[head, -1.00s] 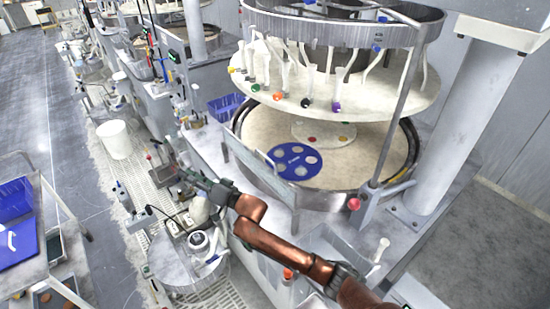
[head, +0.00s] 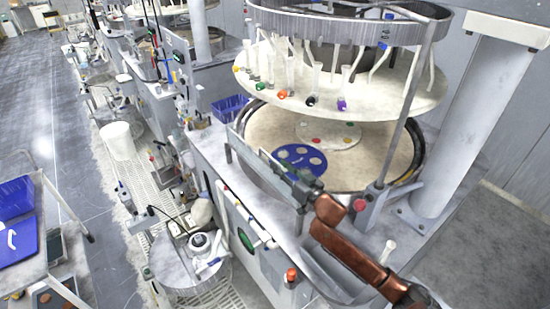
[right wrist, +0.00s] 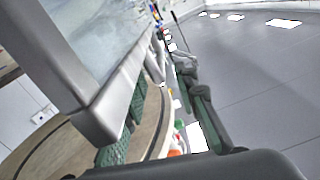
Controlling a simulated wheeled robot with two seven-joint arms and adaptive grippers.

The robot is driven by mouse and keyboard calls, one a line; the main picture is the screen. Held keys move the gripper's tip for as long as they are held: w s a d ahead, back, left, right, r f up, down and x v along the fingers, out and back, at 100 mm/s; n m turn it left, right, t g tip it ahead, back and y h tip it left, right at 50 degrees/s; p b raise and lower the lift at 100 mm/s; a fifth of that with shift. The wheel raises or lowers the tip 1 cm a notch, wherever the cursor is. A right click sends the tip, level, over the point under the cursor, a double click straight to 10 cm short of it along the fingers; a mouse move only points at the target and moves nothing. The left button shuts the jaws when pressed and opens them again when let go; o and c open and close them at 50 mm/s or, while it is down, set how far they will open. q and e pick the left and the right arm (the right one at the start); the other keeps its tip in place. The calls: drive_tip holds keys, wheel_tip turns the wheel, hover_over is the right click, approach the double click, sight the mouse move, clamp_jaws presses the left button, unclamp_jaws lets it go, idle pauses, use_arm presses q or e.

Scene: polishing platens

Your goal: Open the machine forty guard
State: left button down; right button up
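The guard (head: 244,152) is a grey-framed panel standing along the front left edge of the round platen (head: 262,125), apparently lowered. My right gripper (head: 290,176) is at the right part of the guard's upper edge, and its arm hides that end. In the right wrist view the guard's frame (right wrist: 112,98) crosses the upper left, with a cloudy clear pane. One green-padded finger shows partly behind the frame and the other stands apart to the right, so the gripper (right wrist: 160,105) looks open. I cannot tell whether it touches the guard. My left gripper is not in view.
A blue disc with round holes (head: 300,157) lies on the platen. A pale plate with coloured knobs (head: 400,92) hangs above, beside a slanted grey post (head: 405,115). A red knob (head: 359,205) is near the right front. A side tray (head: 185,268) holds bottles.

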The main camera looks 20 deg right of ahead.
sight(263, 151)
drive_tip(key=p+x, duration=0.1)
drive_tip(key=x, duration=0.6)
drive_tip(key=shift+w+a+f, duration=0.15)
drive_tip(key=shift+w, duration=0.15)
clamp_jaws()
idle(0.4)
